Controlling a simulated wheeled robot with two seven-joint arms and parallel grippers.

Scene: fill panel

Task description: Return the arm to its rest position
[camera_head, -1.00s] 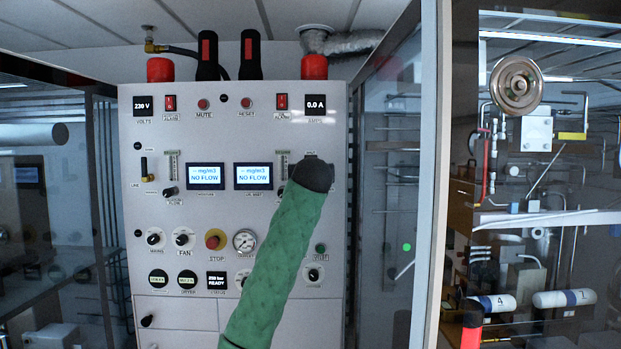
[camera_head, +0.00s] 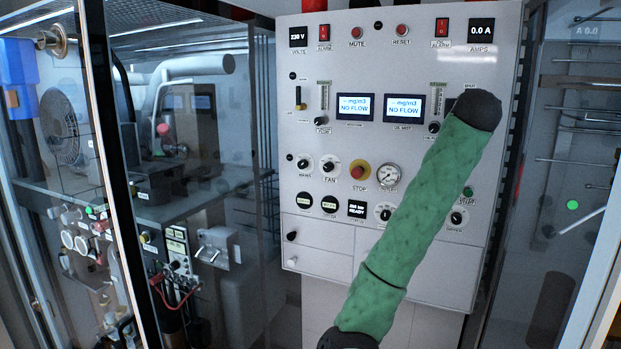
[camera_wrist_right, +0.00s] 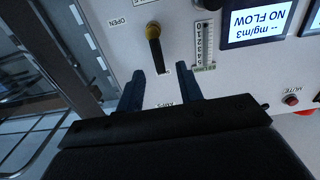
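My right arm (camera_head: 425,205), in a green sleeve with a black end, crosses the right part of the panel (camera_head: 330,235) in the head view. It hides its own gripper there. In the right wrist view, which shows the panel upside down, my right gripper (camera_wrist_right: 152,82) has two dark blue fingers standing apart. A lever with a brass pivot and black handle (camera_wrist_right: 155,52) is just beyond the fingertips, in line with the gap. Its handle end appears near the tips; contact cannot be told. An OPEN label is beside it. My left gripper is not in view.
The panel carries a NO FLOW display (camera_head: 356,107), a red STOP button (camera_head: 360,170) and a gauge (camera_head: 390,175). A glass enclosure with pipes and equipment (camera_head: 215,245) stands left. Framed glass stands right, near the arm.

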